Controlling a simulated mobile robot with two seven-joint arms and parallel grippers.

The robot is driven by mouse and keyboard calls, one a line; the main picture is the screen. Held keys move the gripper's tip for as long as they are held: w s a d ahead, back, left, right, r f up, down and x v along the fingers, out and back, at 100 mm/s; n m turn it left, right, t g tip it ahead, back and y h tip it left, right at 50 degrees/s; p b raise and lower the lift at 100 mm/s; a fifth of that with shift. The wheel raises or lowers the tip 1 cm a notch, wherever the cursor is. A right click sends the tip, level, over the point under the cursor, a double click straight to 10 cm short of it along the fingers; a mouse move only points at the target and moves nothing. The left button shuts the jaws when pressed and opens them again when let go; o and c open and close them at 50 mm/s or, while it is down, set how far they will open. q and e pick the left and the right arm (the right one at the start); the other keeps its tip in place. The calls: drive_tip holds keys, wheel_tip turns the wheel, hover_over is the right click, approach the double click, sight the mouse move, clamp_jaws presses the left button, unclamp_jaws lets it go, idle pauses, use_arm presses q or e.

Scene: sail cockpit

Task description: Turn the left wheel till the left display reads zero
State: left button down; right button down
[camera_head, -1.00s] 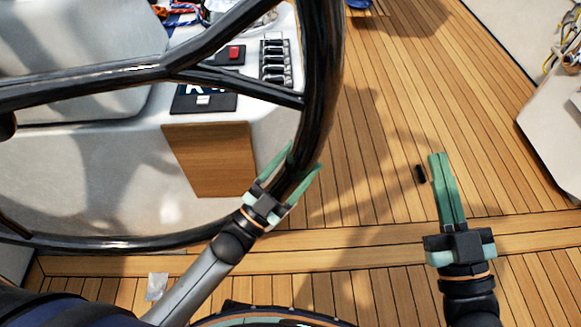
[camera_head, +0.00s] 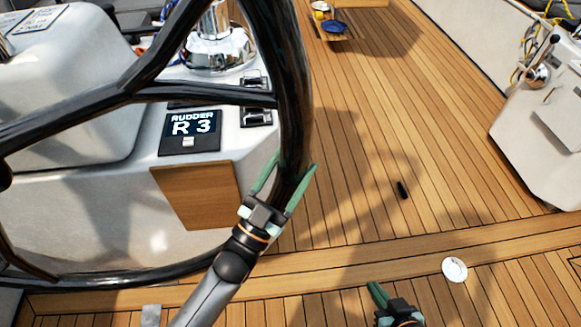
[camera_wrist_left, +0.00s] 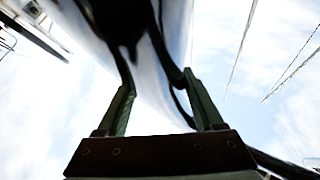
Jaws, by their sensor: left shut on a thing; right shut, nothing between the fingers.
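The left wheel is a large black wheel (camera_head: 291,70) with spokes, filling the left of the head view. My left gripper (camera_head: 285,180) is shut on its rim at the lower right, with a green finger on each side. The left wrist view shows the glossy rim (camera_wrist_left: 150,70) between the fingers (camera_wrist_left: 160,103). The left display (camera_head: 192,126) reads "RUDDER R 3" and sits on the white console behind the wheel. My right gripper (camera_head: 376,293) is low in the head view, shut and empty, above the deck and apart from everything.
A wooden panel (camera_head: 196,197) is on the console below the display. A chrome winch (camera_head: 217,45) stands behind the wheel. A white console (camera_head: 550,130) stands at the right.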

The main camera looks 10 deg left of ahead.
use_arm(q)
drive_tip(key=shift+s+d+r, duration=0.1)
drive_tip(key=shift+d+r, duration=0.1)
drive_tip(key=shift+r, duration=0.05)
use_arm(e)
drive_tip(key=shift+s+f, duration=0.3)
use_arm(q)
drive_tip(key=shift+c, duration=0.5)
unclamp_jaws()
drive_tip(key=shift+s+a+f, duration=0.25)
drive_tip(key=shift+s+f, duration=0.05)
drive_tip(key=shift+f, duration=0.1)
drive_tip(key=v, duration=1.1)
drive_tip(key=shift+s, duration=0.2)
use_arm(e)
drive_tip(key=shift+w+r, duration=0.35)
drive_tip(key=shift+r, duration=0.05)
use_arm(q)
drive_tip(key=shift+f, duration=0.1)
use_arm(e)
drive_tip(key=shift+d, duration=0.1)
drive_tip(key=shift+w, duration=0.1)
